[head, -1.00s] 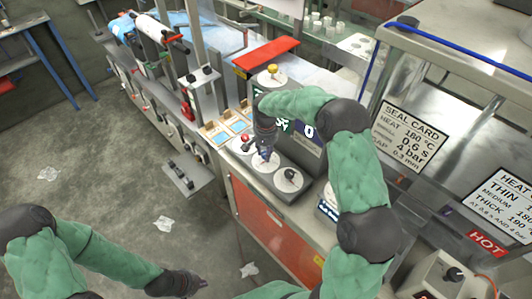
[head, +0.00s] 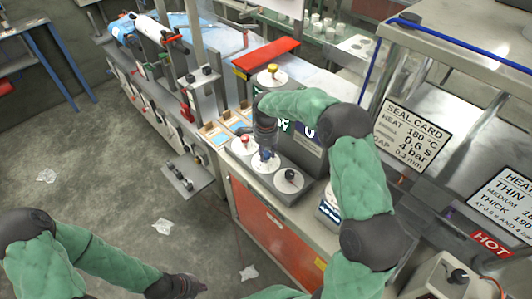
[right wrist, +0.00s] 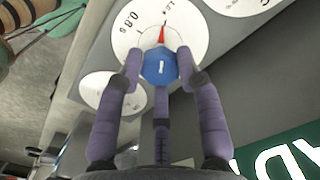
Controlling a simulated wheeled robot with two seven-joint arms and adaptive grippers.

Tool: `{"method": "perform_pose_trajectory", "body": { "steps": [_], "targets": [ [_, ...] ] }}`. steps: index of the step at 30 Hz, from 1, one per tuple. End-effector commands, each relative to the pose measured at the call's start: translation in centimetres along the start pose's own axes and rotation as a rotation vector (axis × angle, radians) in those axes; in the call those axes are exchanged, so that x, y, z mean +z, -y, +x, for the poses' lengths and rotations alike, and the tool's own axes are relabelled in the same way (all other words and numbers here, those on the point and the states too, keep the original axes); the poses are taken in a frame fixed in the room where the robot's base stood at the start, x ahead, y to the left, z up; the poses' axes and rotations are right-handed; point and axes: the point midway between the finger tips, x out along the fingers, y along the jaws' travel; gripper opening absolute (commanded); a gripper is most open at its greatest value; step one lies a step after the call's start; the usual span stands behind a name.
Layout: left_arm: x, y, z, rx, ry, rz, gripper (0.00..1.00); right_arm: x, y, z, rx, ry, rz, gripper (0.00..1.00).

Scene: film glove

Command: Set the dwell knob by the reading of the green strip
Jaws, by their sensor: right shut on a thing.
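A blue knob (right wrist: 160,67) sits on a white dial (right wrist: 133,27) with a red pointer aimed up the picture, between a mark reading 0.8 s and another partly readable mark. My right gripper (right wrist: 160,75) has its fingers closed around this knob. In the head view, my right gripper (head: 266,152) is over the middle dial (head: 262,166) of the grey control box. A green panel (right wrist: 285,155) with white letters, partly cut off, shows at lower right in the wrist view; my arm partly hides it in the head view. My left gripper (head: 188,284) hangs low over the floor, its fingers unclear.
A red knob (head: 244,140) and a black knob (head: 290,175) flank the middle dial; a yellow knob (head: 272,69) is above. A seal card (head: 412,136) reads 180 °C, 0.6 s, 4 bar. A HOT sign (head: 491,243) is at right. The floor at left is mostly clear, with scraps.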

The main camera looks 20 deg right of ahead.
Motion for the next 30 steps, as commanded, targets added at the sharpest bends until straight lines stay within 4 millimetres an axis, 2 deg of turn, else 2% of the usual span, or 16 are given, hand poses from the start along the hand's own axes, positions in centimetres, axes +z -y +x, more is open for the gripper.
{"method": "perform_pose_trajectory", "body": {
  "steps": [9,22,23,24,25,30],
  "targets": [
    [-0.01,0.06,0.16,0.0,0.0,0.0,0.0,0.15,-0.12,0.22,0.005,0.001,0.076,0.04],
    [0.0,0.06,0.16,0.0,0.0,0.0,0.0,0.15,-0.12,0.22,0.004,0.002,0.083,0.04],
    [0.0,0.06,0.16,0.0,0.0,0.0,0.0,0.14,-0.12,0.22,0.004,0.002,0.083,0.45],
    [0.0,0.06,0.16,0.0,0.0,0.0,0.0,0.14,-0.11,0.21,0.004,0.002,0.083,0.56],
    [0.0,0.06,0.16,0.0,0.0,0.0,0.0,0.13,-0.11,0.2,0.004,0.001,0.083,0.6],
    [-0.01,0.05,0.16,0.0,0.0,0.0,0.0,0.07,-0.05,0.1,0.002,0.001,0.083,0.6]
  ]
}}
